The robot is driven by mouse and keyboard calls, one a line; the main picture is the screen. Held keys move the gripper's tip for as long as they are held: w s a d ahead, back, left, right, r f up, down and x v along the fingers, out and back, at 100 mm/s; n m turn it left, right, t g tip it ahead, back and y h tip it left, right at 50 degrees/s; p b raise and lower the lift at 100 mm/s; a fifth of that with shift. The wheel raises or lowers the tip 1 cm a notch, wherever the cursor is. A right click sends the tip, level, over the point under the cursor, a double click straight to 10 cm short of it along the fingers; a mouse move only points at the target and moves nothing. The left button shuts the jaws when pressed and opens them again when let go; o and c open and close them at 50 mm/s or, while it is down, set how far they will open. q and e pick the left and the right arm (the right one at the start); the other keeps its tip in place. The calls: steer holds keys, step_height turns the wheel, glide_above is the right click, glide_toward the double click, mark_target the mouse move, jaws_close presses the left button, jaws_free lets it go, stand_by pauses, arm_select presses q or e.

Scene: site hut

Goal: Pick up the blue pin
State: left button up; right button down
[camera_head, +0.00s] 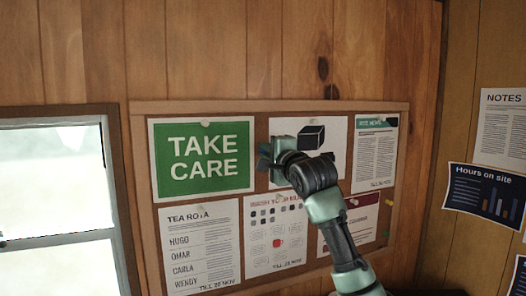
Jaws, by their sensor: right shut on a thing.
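No blue pin shows clearly anywhere else on the board, so the held thing is most likely the blue pin. I cannot tell whether it still touches the board. My left gripper is not in view.
The cork board (262,106) hangs on a plank wall and bears several sheets, among them a green TAKE CARE poster (203,183) and a tea rota (201,270). A window (50,180) is at left, more notices (487,190) at right.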

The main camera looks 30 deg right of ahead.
steer(key=shift+s+f, duration=0.1)
steer(key=shift+s, duration=0.05)
steer(key=shift+s+a+b, duration=0.15)
steer(key=shift+s+b, duration=0.7)
steer(key=shift+s, duration=1.25)
steer(key=shift+s, duration=0.1)
steer(key=shift+s+a+r+p, duration=0.1)
steer(key=shift+s+r+p, duration=0.1)
steer(key=shift+s+r, duration=0.45)
steer(key=shift+s+r+p, duration=0.15)
steer(key=shift+s+r, duration=0.15)
steer(key=shift+s, duration=0.65)
steer(key=shift+s+a+r+p, duration=0.1)
steer(key=shift+s+r+p, duration=0.1)
steer(key=shift+s+r, duration=0.45)
